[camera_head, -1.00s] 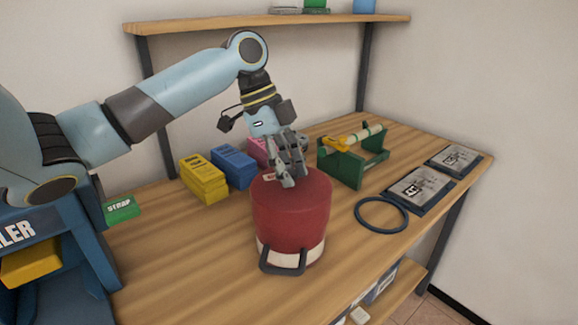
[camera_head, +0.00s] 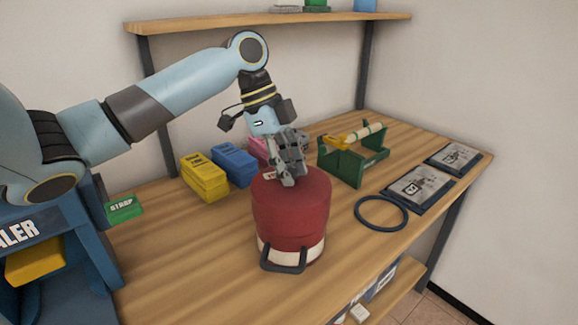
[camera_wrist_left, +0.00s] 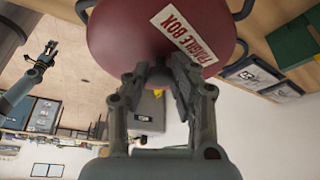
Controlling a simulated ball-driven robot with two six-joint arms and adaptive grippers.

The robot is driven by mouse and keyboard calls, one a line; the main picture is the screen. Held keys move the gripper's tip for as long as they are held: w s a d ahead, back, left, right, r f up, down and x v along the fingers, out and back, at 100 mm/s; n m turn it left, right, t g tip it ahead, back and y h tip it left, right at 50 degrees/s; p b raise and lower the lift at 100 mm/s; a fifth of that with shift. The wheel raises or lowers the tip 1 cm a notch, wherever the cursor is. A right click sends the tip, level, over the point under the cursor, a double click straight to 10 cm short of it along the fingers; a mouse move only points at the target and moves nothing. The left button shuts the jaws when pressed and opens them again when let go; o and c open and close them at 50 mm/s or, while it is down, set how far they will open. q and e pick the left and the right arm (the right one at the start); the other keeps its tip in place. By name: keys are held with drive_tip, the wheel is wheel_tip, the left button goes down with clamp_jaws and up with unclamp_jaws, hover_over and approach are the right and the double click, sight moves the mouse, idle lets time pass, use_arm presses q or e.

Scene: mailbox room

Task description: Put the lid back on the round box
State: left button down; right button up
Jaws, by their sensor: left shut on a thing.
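The round box (camera_head: 289,235) is a dark red cylinder with a pale band low down and dark handles. It stands upright on the wooden table. Its red lid (camera_head: 312,188) is at the top of the box, and I cannot tell whether it is fully seated. The lid fills the top of the left wrist view (camera_wrist_left: 130,40), with a white "FRAGILE BOX" label. My left gripper (camera_head: 288,180) points down over the lid and is shut on it; its fingers hide the gripped part. My right gripper (camera_wrist_left: 42,62) shows small in the left wrist view, its jaws unclear.
Yellow boxes (camera_head: 204,181) and a blue box (camera_head: 235,166) stand behind left. A green holder (camera_head: 352,163) stands behind right. A blue ring (camera_head: 381,226) and two dark framed plates (camera_head: 418,190) lie right. A shelf (camera_head: 270,20) hangs above. Bare table lies left of the box.

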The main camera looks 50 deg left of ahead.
idle(0.3)
use_arm(q)
drive_tip(key=shift+p, duration=0.3)
idle(0.6)
drive_tip(key=shift+f, duration=0.15)
idle(0.3)
drive_tip(key=shift+p, duration=0.4)
idle(0.5)
drive_tip(key=c, duration=0.6)
unclamp_jaws()
drive_tip(key=shift+o, duration=0.2)
